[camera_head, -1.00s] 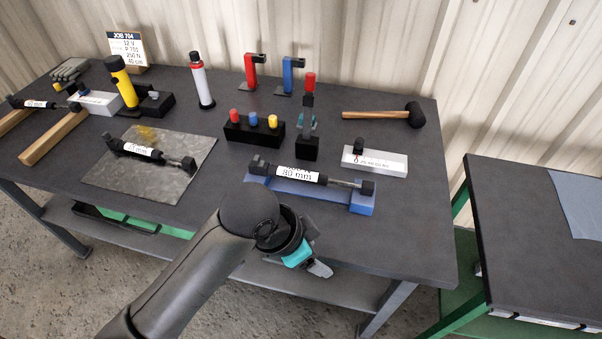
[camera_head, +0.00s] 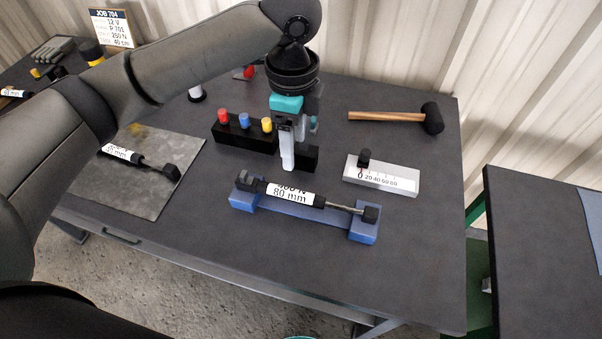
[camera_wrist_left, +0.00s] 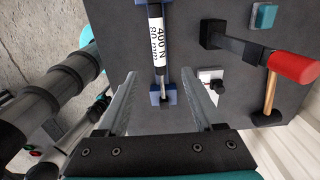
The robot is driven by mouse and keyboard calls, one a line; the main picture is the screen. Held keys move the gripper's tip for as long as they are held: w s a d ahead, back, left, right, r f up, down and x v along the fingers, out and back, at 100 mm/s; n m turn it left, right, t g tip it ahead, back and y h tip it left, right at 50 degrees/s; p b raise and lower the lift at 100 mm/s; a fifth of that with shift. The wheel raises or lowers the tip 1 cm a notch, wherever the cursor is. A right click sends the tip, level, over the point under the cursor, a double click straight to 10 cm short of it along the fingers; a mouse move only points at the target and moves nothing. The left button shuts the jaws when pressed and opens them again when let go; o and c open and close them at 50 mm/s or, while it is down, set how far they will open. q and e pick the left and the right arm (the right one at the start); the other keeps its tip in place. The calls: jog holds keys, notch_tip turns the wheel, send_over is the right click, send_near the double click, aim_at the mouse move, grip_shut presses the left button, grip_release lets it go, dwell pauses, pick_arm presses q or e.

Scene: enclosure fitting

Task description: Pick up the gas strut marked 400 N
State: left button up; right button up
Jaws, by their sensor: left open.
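The gas strut marked 400 N (camera_wrist_left: 157,40) shows its label with 80 mm in the left wrist view. It is a black cylinder with a thin rod, lying on a blue cradle (camera_head: 245,203). In the head view the strut (camera_head: 300,196) lies across the cradle, its upper label line partly cut off. My left gripper (camera_head: 287,168) points down above the table, just behind the strut in the picture. In the left wrist view the left gripper (camera_wrist_left: 157,78) has its fingers apart, with nothing between them touching. My right gripper is not seen.
Another strut (camera_head: 140,162) lies on a grey mat (camera_head: 160,190), partly hidden by my left arm. The table front right is clear.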

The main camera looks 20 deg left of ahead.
pick_arm(q)
send_over(294, 192)
notch_tip(294, 192, down, 4)
notch_tip(294, 192, down, 5)
jog(key=shift+s+r+b, duration=0.1)
jog(key=shift+r+b, duration=0.05)
jog(key=shift+b, duration=0.65)
jog(key=shift+f, duration=0.9)
notch_tip(294, 192, down, 5)
jog(key=shift+r+b, duration=0.2)
jog(key=shift+b, duration=0.35)
grip_shut()
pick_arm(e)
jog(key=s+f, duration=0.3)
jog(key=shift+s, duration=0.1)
pick_arm(q)
jog(key=shift+r, duration=0.1)
